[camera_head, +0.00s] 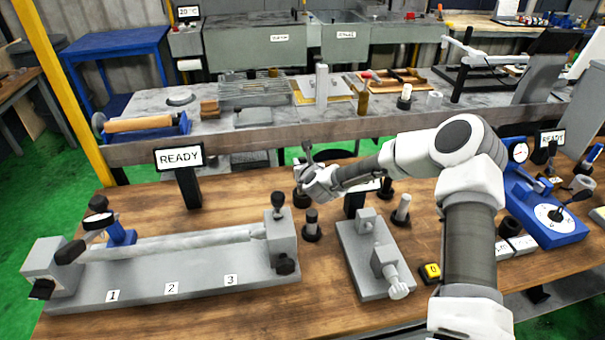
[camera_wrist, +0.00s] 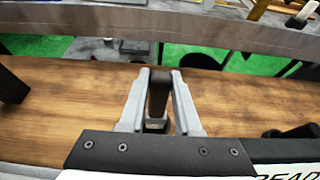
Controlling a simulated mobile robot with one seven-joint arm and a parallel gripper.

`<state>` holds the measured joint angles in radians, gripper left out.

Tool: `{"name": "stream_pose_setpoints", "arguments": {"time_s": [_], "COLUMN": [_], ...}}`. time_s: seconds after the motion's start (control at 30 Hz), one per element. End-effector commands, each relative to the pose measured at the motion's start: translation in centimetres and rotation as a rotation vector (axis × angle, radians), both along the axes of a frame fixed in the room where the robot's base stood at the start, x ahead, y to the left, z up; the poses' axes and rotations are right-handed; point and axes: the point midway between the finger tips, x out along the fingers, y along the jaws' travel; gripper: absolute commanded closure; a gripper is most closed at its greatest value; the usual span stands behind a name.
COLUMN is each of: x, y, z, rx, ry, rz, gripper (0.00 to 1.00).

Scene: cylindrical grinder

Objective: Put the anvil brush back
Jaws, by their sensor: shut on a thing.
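My gripper (camera_head: 312,181) is above the wooden bench behind the grey fixtures, and it also shows in the wrist view (camera_wrist: 158,78). Its two grey fingers are shut on a dark upright piece, which I take to be the anvil brush (camera_wrist: 158,93). In the head view a thin dark stem with a rounded top (camera_head: 308,148) rises above the gripper, probably the same brush. A dark round base or holder (camera_head: 301,200) shows just below the gripper; I cannot tell whether the brush touches it. The brush's lower end is hidden.
A long grey fixture (camera_head: 190,276) lies to the left, a smaller grey fixture (camera_head: 366,262) to the right. A READY sign (camera_head: 180,157) stands behind left, with bare bench between.

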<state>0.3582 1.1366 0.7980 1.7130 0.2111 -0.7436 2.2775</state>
Motion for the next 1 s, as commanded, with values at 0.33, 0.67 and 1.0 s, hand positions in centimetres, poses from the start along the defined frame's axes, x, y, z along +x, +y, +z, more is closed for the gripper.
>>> {"name": "stream_pose_setpoints", "arguments": {"time_s": [0.33,0.67,1.0], "x": [0.0,0.0,0.0], "y": [0.0,0.0,0.0], "z": [-3.7,-4.0,-3.9], "rx": [0.000,0.000,0.000], "ry": [-0.001,-0.001,0.000], "rz": [0.000,-0.001,-0.001], "gripper": [1.00,1.00,0.38]}}
